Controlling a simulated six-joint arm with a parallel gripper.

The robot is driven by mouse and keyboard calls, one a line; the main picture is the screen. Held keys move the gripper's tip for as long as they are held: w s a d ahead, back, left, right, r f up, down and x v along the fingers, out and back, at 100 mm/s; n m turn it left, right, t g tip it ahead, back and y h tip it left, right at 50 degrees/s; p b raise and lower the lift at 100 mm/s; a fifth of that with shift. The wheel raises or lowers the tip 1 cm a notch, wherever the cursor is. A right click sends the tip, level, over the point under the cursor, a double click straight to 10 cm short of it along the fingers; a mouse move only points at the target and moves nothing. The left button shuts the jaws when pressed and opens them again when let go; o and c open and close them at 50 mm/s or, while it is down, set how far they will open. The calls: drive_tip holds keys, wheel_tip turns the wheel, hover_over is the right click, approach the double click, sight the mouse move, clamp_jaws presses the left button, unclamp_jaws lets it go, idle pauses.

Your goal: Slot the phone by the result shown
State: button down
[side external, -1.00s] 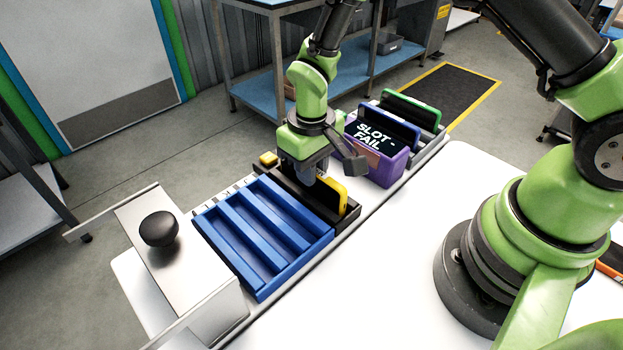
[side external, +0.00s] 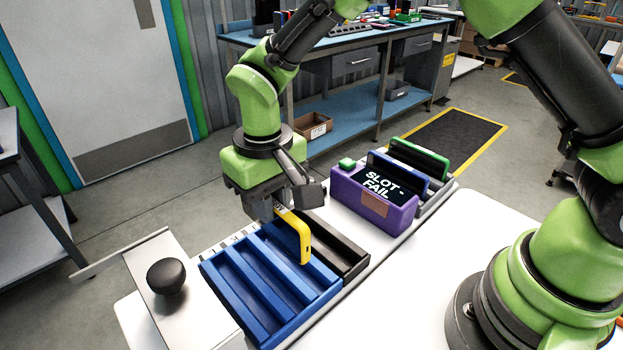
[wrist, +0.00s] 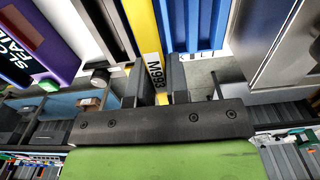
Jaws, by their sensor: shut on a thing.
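My gripper (side external: 277,208) is shut on the yellow phone (side external: 300,236), held upright by its upper end. In the wrist view the phone (wrist: 143,25) carries a label reading M993 between the fingers (wrist: 156,85). The phone appears raised, near the border between the blue slotted tray (side external: 328,303) and the black holder (side external: 350,258); its exact height is unclear. The blue tray has several long slots, with no phone visible in them. The purple box (side external: 358,214) has a screen (side external: 387,184) reading "SLOT - FAIL".
A green button (side external: 346,163) sits on the purple box. Behind it stand a blue-edged device (side external: 397,172) and a green-edged one (side external: 420,158). A metal plate with a black knob (side external: 166,276) is left of the tray. The white table (side external: 420,262) is clear at the right.

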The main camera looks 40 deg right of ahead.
drive_tip(key=shift+s+a+f, duration=0.2)
drive_tip(key=shift+a+f, duration=1)
drive_tip(key=shift+s+a+f, duration=0.2)
drive_tip(key=shift+a+f, duration=0.95)
drive_tip(key=shift+s+a+f, duration=0.2)
drive_tip(key=shift+a+f, duration=1)
drive_tip(key=shift+f, duration=0.35)
drive_tip(key=c, duration=1)
unclamp_jaws()
wheel_tip(320, 180, up, 10)
drive_tip(key=shift+r, duration=0.1)
